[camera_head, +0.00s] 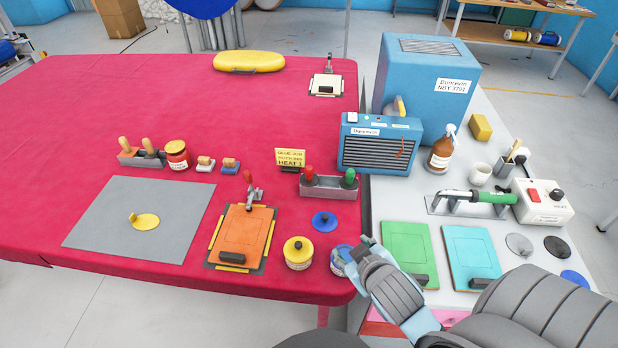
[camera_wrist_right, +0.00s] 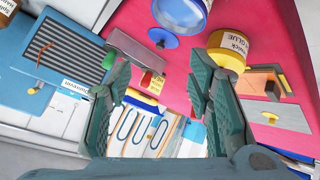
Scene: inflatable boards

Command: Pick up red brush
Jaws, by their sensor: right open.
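The red brush (camera_head: 308,174) stands in a grey holder (camera_head: 328,190) on the red-covered table, its red handle up, beside a green-handled brush (camera_head: 349,178). My right gripper (camera_head: 366,248) is in front of the holder at the table's right edge, apart from the brush. In the right wrist view, its fingers (camera_wrist_right: 158,78) are spread with nothing held between them. A red handle (camera_wrist_right: 147,78) shows beyond them, beside the grey holder (camera_wrist_right: 135,50). The brush's lower end is hidden in the holder. My left gripper is out of view.
A blue heater (camera_head: 380,145) stands behind the holder's right end. Green (camera_head: 408,250) and cyan boards lie right.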

